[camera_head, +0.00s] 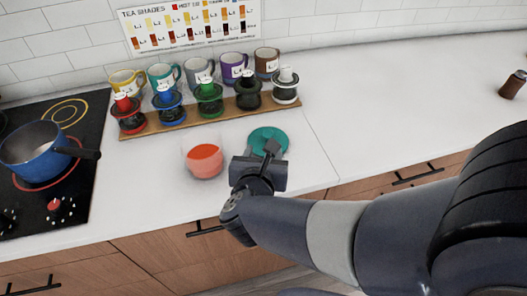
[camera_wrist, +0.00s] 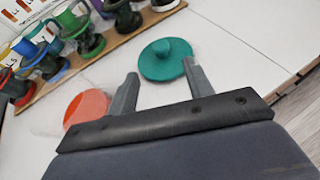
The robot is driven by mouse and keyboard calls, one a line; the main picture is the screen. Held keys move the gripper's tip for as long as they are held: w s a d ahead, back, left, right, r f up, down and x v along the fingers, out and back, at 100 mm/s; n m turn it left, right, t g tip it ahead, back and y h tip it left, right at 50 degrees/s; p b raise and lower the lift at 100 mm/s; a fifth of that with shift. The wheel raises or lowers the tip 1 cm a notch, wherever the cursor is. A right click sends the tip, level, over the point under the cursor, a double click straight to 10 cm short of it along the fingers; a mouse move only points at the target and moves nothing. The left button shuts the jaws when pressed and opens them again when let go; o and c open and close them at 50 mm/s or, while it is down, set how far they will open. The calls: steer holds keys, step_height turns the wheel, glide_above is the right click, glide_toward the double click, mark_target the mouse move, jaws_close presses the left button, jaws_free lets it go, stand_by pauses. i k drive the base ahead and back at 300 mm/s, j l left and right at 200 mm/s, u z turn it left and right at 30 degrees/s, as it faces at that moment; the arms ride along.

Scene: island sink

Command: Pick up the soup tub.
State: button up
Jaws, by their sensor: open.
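The soup tub (camera_head: 204,162) is a clear round tub with orange-red soup in it. It stands upright on the white counter, to the left of my gripper, in the head view. It also shows in the wrist view (camera_wrist: 86,106), left of the fingers and partly hidden by the left finger and gripper body. A teal round lid with a knob (camera_head: 262,138) lies on the counter just beyond my gripper (camera_head: 262,158). In the wrist view the lid (camera_wrist: 160,66) is ahead of the fingers. My gripper is open, with nothing visible between its two fingers (camera_wrist: 158,92).
A wooden board (camera_head: 215,122) holds several coloured drippers, with several mugs behind it. A blue pot (camera_head: 32,149) sits on the black cooktop at left. A brown jar (camera_head: 512,85) stands at far right. The counter right of the lid is largely clear.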

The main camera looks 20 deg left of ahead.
mark_target(202, 150)
steer(key=u, duration=1.65)
